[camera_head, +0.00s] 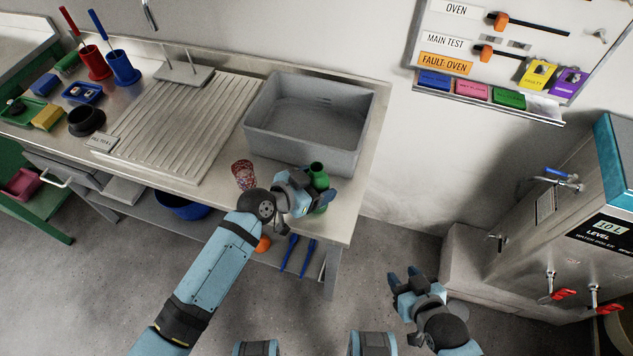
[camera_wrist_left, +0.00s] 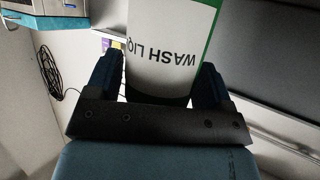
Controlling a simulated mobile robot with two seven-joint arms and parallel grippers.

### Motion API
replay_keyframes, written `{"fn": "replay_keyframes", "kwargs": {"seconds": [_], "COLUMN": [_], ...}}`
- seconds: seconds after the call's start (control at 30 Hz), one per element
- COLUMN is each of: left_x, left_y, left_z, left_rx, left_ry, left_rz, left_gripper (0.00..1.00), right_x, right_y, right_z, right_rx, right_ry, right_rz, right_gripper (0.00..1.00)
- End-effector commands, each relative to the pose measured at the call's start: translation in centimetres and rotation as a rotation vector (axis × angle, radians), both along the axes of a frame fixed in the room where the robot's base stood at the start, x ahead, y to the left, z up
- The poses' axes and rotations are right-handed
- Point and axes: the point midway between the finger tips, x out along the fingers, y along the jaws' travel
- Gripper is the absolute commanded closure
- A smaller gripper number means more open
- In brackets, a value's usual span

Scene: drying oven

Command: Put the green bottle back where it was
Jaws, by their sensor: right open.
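The green bottle (camera_head: 318,177) is at the front right of the steel counter, in front of the grey basin. It looks upright; I cannot tell whether its base touches the counter. My left gripper (camera_head: 312,192) is shut on it from the left. My right gripper (camera_head: 404,276) is open and empty over the floor, right of the counter.
A patterned red cup (camera_head: 244,175) stands just left of my left gripper. The grey basin (camera_head: 306,122) and ribbed drainboard (camera_head: 180,125) lie behind. Blue-handled tools (camera_head: 298,254) are below the counter's front edge. A steel water boiler (camera_head: 560,245) stands at right.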

Motion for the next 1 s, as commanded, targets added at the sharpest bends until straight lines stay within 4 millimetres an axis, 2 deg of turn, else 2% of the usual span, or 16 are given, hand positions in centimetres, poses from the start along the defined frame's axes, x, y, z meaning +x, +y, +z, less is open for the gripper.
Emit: {"fn": "replay_keyframes", "kwargs": {"seconds": [0.4, 0.57, 0.8, 1.0], "left_x": [-0.1, -1.5, -4.5, -6.3], "left_y": [0.1, 2.0, 5.8, 8.0], "left_z": [0.5, 1.2, 3.2, 4.4], "left_rx": [0.000, 0.003, 0.003, 0.002], "left_ry": [0.000, -0.002, -0.002, -0.001], "left_rz": [0.001, 0.000, 0.000, 0.000], "left_gripper": [0.13, 0.13, 0.13, 0.13], "right_x": [0.1, 0.1, 0.0, 0.0], "right_y": [0.0, 0.0, 0.0, 0.0], "right_z": [0.6, 0.4, 0.0, -0.3], "right_rx": [0.001, 0.001, 0.001, 0.000], "right_ry": [-0.005, -0.005, -0.002, 0.000], "right_rz": [0.000, 0.000, 0.000, 0.000], "right_gripper": [0.57, 0.57, 0.57, 0.57]}}
